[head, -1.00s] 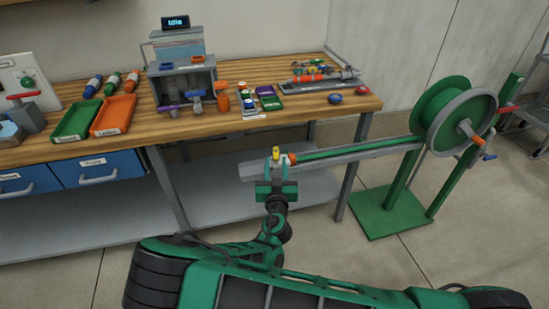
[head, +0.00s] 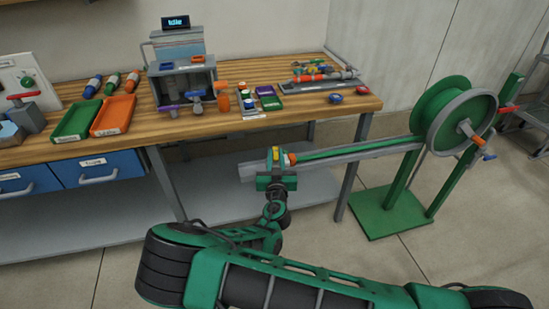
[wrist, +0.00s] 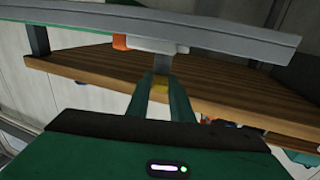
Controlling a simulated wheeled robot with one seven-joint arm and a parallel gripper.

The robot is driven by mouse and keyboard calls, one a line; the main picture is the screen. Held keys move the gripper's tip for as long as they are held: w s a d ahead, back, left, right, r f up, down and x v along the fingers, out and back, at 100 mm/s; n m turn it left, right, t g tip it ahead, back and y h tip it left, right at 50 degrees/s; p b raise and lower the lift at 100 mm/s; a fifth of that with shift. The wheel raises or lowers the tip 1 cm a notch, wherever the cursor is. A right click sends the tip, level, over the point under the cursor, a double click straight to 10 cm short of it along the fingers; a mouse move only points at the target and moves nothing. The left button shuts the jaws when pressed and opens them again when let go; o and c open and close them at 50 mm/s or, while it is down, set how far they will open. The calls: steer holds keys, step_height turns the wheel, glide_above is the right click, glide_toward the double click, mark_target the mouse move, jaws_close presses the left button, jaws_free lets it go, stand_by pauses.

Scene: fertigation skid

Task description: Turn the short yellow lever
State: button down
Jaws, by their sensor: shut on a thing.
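The short yellow lever (head: 276,152) is at the left end of the green hose (head: 350,150), beside an orange fitting (head: 291,159). My gripper (head: 276,160) is at the lever, its two green fingers on either side of it. In the wrist view the fingers are closed on the lever (wrist: 160,87), and only a small yellow patch shows between them. A pale valve body (wrist: 155,46) and the orange fitting (wrist: 120,41) show just beyond.
A grey rail (head: 375,147) runs along the hose to a green reel (head: 455,115) on a stand at the right. A wooden workbench (head: 225,130) with trays, bottles and parts stands behind.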

steer(key=shift+d, duration=0.15)
steer(key=n+y, duration=0.1)
steer(key=y, duration=0.1)
steer(key=shift+w+d+n+y, duration=0.15)
steer(key=shift+d+n+y, duration=0.1)
steer(key=shift+n+y, duration=0.15)
steer(key=shift+n+g+y, duration=0.4)
steer(key=shift+n+y, duration=0.2)
steer(key=shift+y, duration=0.3)
steer(key=c, duration=1.7)
jaws_free()
steer(key=shift+s, duration=0.2)
steer(key=v, duration=1)
steer(key=shift+s+d, duration=0.1)
steer(key=shift+s, duration=0.1)
